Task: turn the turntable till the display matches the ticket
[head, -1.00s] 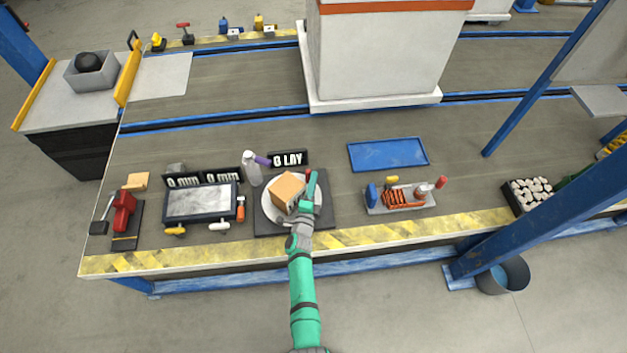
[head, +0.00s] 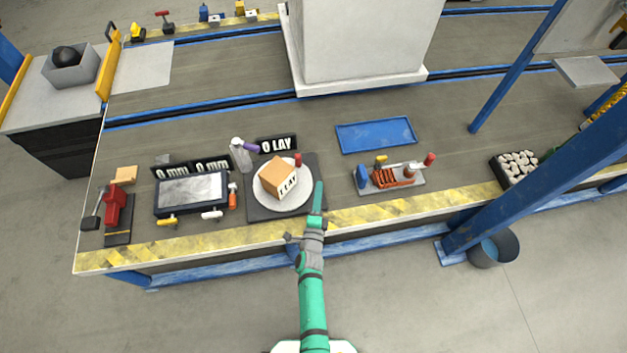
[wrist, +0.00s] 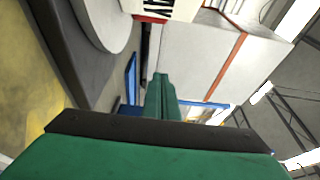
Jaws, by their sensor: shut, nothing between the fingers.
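The turntable is a round white disc (head: 265,202) on a dark square base (head: 256,213) at the front of the bench. A tan carton (head: 277,176) sits on it, with a label (head: 289,187) that seems to read "1 LAY". A red knob (head: 298,160) stands at the disc's back right. The black display (head: 277,144) behind reads "0 LAY". I cannot tell which item is the ticket. My gripper (head: 318,186) is shut and empty, right of the disc, over the base's right edge. In the wrist view, the disc (wrist: 108,25) is at upper left, beside my green fingers (wrist: 160,95).
Left of the turntable are a grey-screened panel (head: 191,192) with handles, a spray bottle (head: 241,155) and a red clamp-like tool (head: 115,205). To the right are a blue tray (head: 376,135) and a tool rack (head: 392,180). A blue post (head: 540,180) rises at the right.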

